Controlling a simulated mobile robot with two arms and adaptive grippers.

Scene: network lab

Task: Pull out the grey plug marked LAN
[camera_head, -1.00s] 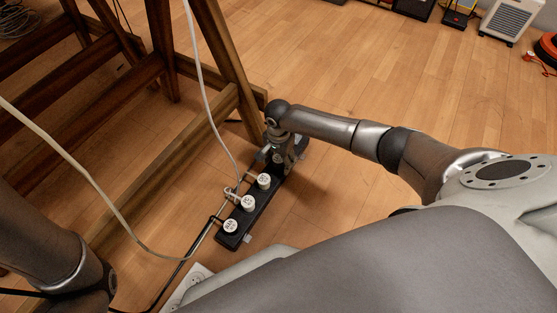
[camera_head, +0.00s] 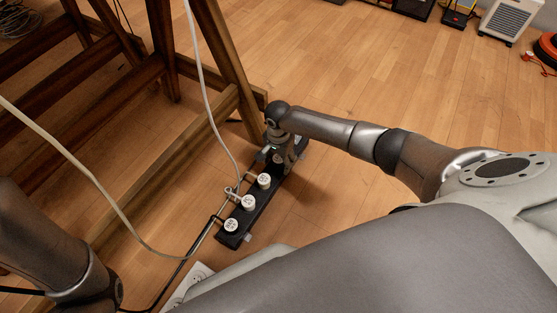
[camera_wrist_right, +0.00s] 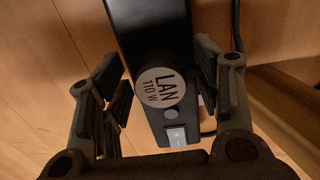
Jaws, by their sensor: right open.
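The LAN plug (camera_wrist_right: 160,88) has a round pale grey face reading "LAN 110 W" in the right wrist view. It sits in a black power strip (camera_wrist_right: 150,30), near the end with a switch. My right gripper (camera_wrist_right: 164,86) is open, its fingers on either side of the plug, with a visible gap at least on the right. In the head view the right gripper (camera_head: 283,158) is over the far part of the strip (camera_head: 268,199) and hides the plug. My left arm enters at lower left; its gripper is out of view.
Three pale round plugs (camera_head: 249,203) stand in a row on the nearer part of the strip; their labels are too small to read. A white cable (camera_head: 205,85) hangs beside it. A wooden trestle (camera_head: 220,60) stands to the left.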

